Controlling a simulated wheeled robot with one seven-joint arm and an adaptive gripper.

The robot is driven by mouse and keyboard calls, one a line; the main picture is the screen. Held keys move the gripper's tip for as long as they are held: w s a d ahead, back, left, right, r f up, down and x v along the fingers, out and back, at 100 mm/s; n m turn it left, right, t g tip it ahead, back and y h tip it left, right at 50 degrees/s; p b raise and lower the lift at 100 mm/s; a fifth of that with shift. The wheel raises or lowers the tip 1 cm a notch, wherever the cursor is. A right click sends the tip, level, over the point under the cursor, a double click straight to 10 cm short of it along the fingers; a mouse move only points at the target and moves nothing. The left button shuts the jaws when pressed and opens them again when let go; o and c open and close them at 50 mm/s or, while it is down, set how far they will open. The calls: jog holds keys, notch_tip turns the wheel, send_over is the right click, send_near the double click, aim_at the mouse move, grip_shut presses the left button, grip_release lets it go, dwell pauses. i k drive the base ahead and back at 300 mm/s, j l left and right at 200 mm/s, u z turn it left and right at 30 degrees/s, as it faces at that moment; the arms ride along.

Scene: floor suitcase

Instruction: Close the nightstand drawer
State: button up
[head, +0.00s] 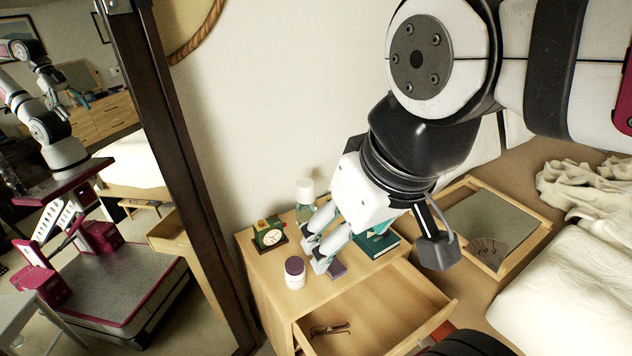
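The wooden nightstand (262,266) stands at the lower middle of the head view. Its drawer (395,306) is pulled out toward the lower right, and its front panel (432,322) stands clear of the nightstand body. A pair of glasses (330,328) lies inside the drawer. My gripper (312,252) is over the nightstand top, behind the drawer, with its fingers pointing to the lower left. The fingers are apart with nothing visible between them. I cannot tell whether they touch the top. The gripper and arm hide part of the nightstand's back right.
On the nightstand are a clock (270,236), a white jar with a dark lid (294,274), a white-capped bottle (305,196), a teal book (376,244) and a small purple item (337,270). A framed tray (490,228) lies at right beside bedding (575,285). A dark-framed mirror (165,130) stands left.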

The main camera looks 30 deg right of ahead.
aim_at(390, 311)
jog(key=k+z, duration=0.15)
jog(key=z, duration=0.3)
jog(key=k+z, duration=0.15)
jog(key=z, duration=0.3)
jog(key=k+l, duration=0.1)
jog(key=l, duration=0.15)
jog(key=k+l+z, duration=0.1)
jog(key=k+l, duration=0.05)
jog(key=l, duration=0.05)
